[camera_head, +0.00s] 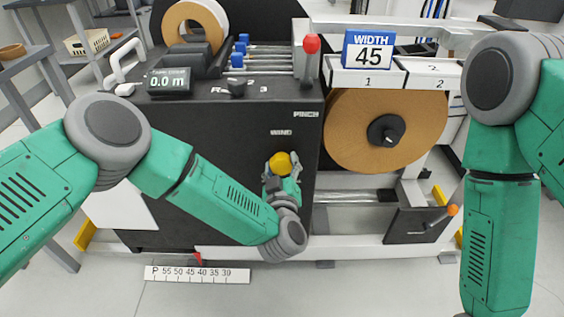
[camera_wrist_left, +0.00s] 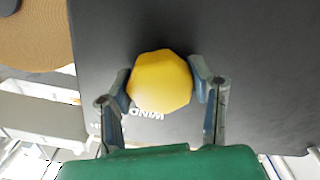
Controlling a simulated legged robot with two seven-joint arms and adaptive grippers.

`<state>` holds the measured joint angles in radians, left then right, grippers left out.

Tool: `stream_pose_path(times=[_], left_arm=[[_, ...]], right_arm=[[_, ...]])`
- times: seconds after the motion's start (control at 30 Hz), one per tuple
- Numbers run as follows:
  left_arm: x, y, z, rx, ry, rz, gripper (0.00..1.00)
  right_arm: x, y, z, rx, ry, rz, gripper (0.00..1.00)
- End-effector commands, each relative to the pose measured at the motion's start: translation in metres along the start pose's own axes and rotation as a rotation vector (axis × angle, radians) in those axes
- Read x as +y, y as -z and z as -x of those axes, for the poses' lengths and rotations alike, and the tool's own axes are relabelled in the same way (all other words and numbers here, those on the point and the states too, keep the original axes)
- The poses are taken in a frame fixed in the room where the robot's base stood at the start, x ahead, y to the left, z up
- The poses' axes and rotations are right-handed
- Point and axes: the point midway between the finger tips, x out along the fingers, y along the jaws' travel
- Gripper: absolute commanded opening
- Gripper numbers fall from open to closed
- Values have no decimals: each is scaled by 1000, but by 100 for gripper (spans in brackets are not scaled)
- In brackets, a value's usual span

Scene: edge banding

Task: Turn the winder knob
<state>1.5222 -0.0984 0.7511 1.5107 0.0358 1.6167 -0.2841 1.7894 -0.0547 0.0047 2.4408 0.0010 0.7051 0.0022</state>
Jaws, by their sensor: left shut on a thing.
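The yellow winder knob (camera_head: 281,163) sits on the dark front panel of the machine (camera_head: 215,130), below the "WIND" label. My left gripper (camera_head: 283,168) reaches it from below and is shut on it. In the left wrist view the faceted knob (camera_wrist_left: 160,82) lies between the two fingers of the left gripper (camera_wrist_left: 161,86), one finger on each side. The knob's mount behind it is hidden. My right arm comes down at the right of the head view, but its gripper is out of the picture.
A brown roll (camera_head: 386,130) hangs right of the panel, under the "WIDTH 45" sign (camera_head: 368,50). A red-tipped lever (camera_head: 311,50) and a display reading 0.0 m (camera_head: 169,82) are on top. An orange-tipped handle (camera_head: 450,211) is at lower right. A white scale strip (camera_head: 197,274) lies below.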

Motion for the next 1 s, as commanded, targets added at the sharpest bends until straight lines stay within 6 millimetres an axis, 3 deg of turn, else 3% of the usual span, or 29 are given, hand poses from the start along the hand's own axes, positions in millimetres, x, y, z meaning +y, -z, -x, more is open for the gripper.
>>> stream_pose_path(times=[0.33,0.83,0.87,0.9,1.0], left_arm=[[0,-1,1,-4,-1,140,18],[0,-2,2,-5,1,160,18],[0,-2,2,-5,1,160,54],[0,-2,2,-5,1,159,68],[0,-2,1,-4,1,159,68]], right_arm=[[0,0,4,0,0,0,56],[0,0,5,0,0,0,56],[0,0,5,0,0,0,56],[0,0,5,0,0,0,56],[0,0,5,0,0,0,56]])
